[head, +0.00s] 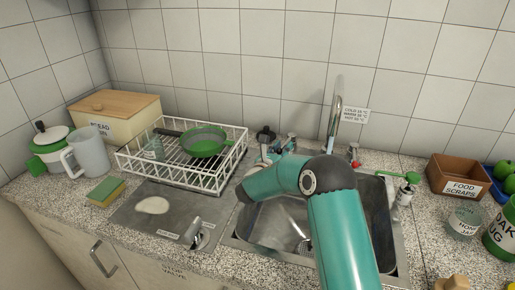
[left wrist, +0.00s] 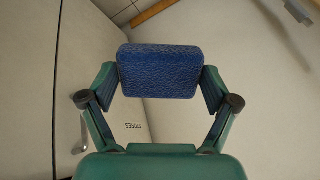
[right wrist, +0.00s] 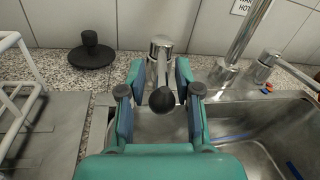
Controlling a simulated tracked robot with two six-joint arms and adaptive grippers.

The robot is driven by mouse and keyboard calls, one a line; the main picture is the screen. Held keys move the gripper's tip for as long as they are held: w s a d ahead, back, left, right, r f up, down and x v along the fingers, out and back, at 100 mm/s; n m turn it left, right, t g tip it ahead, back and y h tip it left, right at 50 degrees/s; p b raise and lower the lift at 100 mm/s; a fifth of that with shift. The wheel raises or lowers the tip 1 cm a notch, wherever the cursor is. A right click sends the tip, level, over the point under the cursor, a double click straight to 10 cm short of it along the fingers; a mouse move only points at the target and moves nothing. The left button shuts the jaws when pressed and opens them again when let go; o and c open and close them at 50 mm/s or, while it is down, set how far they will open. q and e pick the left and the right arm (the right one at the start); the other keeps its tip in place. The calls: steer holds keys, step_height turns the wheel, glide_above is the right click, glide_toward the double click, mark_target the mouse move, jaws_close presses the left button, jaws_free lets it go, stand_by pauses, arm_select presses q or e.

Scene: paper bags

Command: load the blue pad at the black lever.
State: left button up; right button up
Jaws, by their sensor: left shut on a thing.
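The blue pad (left wrist: 160,71) is a textured, rounded block, seen only in the left wrist view. My left gripper (left wrist: 160,80) is shut on it, one finger against each short side. The head view does not show the left gripper or the pad. The lever with a round black knob (right wrist: 162,100) stands on a metal fitting (right wrist: 161,47) behind the sink. My right gripper (right wrist: 156,92) is open, with its fingers on either side of the knob. In the head view my right gripper (head: 275,150) reaches the sink's back edge, and my forearm partly hides it.
The sink (head: 372,215) lies beneath my right arm, with a tall tap (head: 333,130) behind it. A white dish rack (head: 180,170) with a green pan (head: 205,142) stands to the left. A sponge (head: 106,192) lies left of the drainboard. A food scraps box (head: 458,178) is at right.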

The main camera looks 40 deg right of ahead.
steer(key=shift+s, duration=0.1)
steer(key=shift+r, duration=0.1)
steer(key=v, duration=1.2)
